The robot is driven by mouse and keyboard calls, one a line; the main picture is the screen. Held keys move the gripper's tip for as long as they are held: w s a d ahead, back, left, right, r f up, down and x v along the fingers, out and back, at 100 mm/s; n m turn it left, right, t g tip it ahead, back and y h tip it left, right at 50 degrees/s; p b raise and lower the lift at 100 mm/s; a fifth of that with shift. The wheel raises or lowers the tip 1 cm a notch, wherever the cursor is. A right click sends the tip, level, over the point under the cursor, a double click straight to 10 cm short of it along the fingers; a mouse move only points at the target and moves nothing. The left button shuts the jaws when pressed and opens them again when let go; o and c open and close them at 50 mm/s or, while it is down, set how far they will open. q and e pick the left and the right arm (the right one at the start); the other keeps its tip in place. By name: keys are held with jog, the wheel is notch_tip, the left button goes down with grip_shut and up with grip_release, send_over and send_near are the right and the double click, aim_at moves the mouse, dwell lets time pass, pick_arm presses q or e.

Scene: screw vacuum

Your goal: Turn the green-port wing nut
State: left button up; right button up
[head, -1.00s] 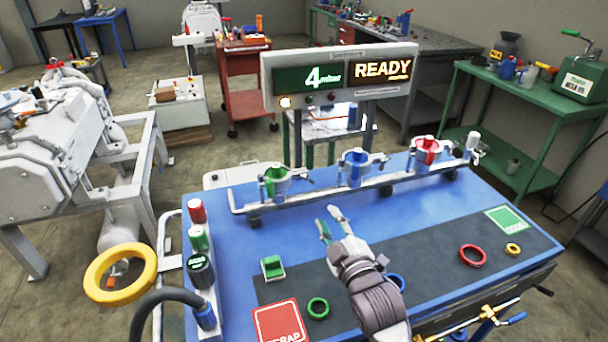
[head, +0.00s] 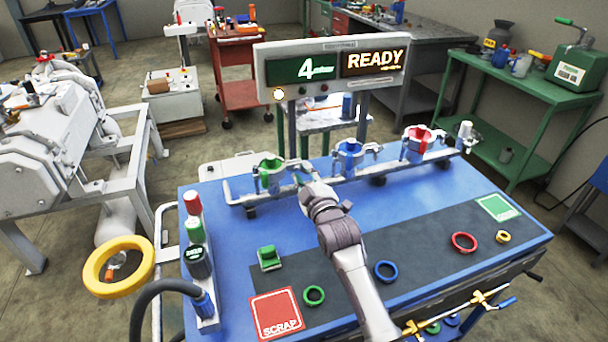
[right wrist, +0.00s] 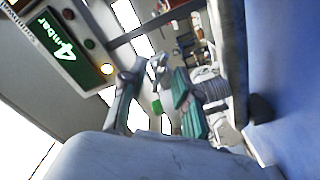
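The green port (head: 268,177), a grey clamp collar with a green insert, stands at the left end of the pipe rail. Its wing nut (head: 297,164) sits at the collar's right side, partly covered by my right gripper. My right gripper (head: 301,183) is just right of the green port, pointing at the clamp, its fingertips hard to make out. In the right wrist view the two fingers (right wrist: 155,82) stand apart, with small grey and green parts seen between them. I cannot tell whether they touch the wing nut. My left gripper is not in view.
The blue port (head: 347,158) and red port (head: 417,145) stand further right on the rail. The display (head: 330,72) behind reads 4 mbar and READY.

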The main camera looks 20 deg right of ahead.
grip_shut()
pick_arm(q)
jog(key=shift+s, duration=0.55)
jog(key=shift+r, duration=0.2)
pick_arm(e)
jog(key=shift+m, duration=0.4)
pick_arm(q)
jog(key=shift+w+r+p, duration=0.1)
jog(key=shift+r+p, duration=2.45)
jog(key=shift+p, duration=0.25)
pick_arm(e)
jog(key=shift+m, duration=7.4)
